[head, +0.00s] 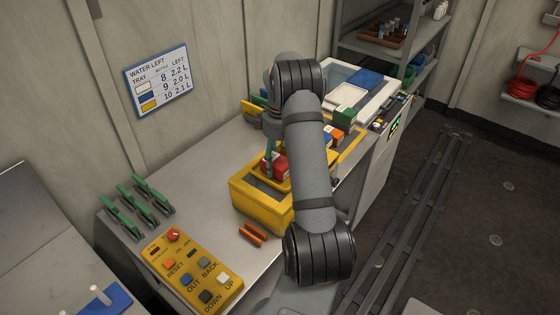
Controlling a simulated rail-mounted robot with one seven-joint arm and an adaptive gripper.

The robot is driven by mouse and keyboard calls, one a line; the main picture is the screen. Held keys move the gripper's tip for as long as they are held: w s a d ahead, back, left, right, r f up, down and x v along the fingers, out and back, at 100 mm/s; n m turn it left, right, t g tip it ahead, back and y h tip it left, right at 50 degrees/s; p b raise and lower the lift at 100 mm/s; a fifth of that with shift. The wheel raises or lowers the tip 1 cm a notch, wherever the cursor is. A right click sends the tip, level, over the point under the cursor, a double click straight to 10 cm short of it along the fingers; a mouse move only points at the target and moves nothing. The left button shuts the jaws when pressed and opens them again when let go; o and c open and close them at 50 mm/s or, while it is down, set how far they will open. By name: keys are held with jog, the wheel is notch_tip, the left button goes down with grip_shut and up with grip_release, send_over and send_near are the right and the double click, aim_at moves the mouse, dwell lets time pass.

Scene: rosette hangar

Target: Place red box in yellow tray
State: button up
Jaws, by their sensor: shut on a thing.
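My gripper (270,167) points down and is shut on a red box (280,167) with a white part. The red box shows just left of my forearm, over the far part of a yellow tray (262,206) with raised walls. I cannot tell whether the box touches the tray floor or is held above it. My arm hides the tray's right part and some of the bench behind it.
An orange box (334,134) and a green-and-white box (344,117) stand behind my arm, near a white tray (382,98). A yellow control panel (190,275), green clips (146,190) and an orange piece (252,234) are at the front left.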

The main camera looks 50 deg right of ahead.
jog(key=o, duration=1.3)
jog(key=shift+f, duration=0.15)
jog(key=shift+c, duration=0.2)
notch_tip(320, 180, up, 12)
jog(key=shift+r, duration=0.2)
jog(key=shift+o, duration=0.5)
